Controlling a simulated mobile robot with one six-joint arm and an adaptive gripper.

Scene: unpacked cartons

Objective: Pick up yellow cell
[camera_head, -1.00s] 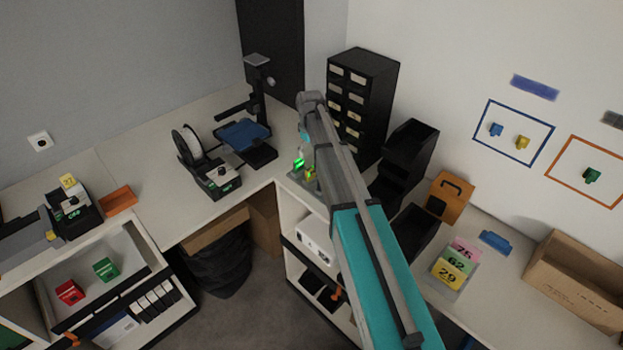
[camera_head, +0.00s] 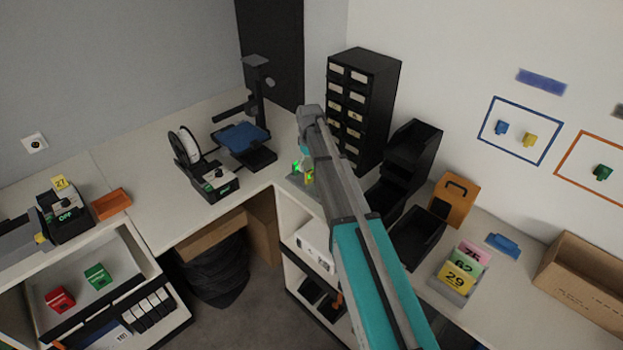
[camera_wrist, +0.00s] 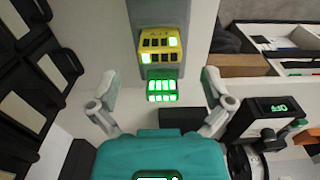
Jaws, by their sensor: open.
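The yellow cell (camera_wrist: 160,45) is a block with rows of dark and lit windows, at the top middle of the wrist view. A green cell (camera_wrist: 161,87) with brightly lit windows stands just below it in that picture, nearer my gripper. My gripper (camera_wrist: 159,84) is open and empty, one finger on each side of the green cell, with the yellow cell beyond the fingertips. In the head view, the yellow cell (camera_head: 309,176) and green cell (camera_head: 296,168) are small, partly hidden by my arm.
The cells stand at a grey surface (camera_wrist: 165,12). A 3D printer (camera_head: 245,135) and a spool device (camera_head: 205,170) are on the left bench (camera_head: 150,200).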

